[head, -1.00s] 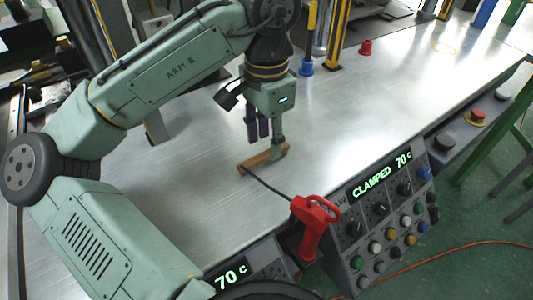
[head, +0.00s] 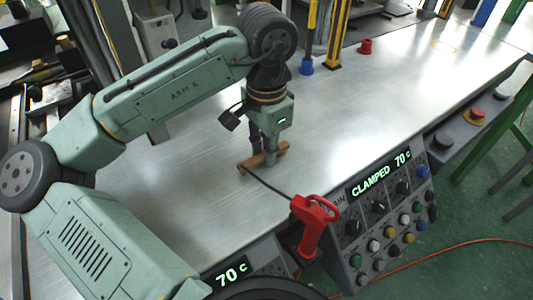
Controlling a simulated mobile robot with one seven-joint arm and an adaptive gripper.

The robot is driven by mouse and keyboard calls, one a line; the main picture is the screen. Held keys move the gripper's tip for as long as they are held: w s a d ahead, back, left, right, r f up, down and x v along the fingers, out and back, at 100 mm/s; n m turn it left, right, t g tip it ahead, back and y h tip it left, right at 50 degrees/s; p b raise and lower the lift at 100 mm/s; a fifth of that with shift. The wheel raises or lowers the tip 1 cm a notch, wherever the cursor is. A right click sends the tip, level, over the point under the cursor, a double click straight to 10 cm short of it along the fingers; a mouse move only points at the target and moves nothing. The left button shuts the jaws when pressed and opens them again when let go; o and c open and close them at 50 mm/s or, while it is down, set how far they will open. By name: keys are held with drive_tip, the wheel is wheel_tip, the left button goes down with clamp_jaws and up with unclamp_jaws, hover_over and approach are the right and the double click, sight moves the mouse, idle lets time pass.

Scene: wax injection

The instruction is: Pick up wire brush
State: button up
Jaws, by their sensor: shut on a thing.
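The wire brush (head: 249,164) shows as a brown wooden handle in the head view. It lies on the metal table, slanted from lower left to upper right. My gripper (head: 264,155) points down over its middle and is shut on it, with fingers on either side. The fingers hide the middle of the brush, and its bristles cannot be made out. I see no clear gap between the brush and the table.
A red-handled tool (head: 314,222) with a dark cable stands at the table's front edge, its cable reaching towards the brush. A control panel (head: 385,220) reads CLAMPED 70 C. A red cup (head: 365,47) and yellow posts stand behind. The table's right side is clear.

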clamp_jaws()
drive_tip(key=shift+r, duration=0.1)
drive_tip(key=shift+r, duration=0.4)
wheel_tip(320, 180, up, 9)
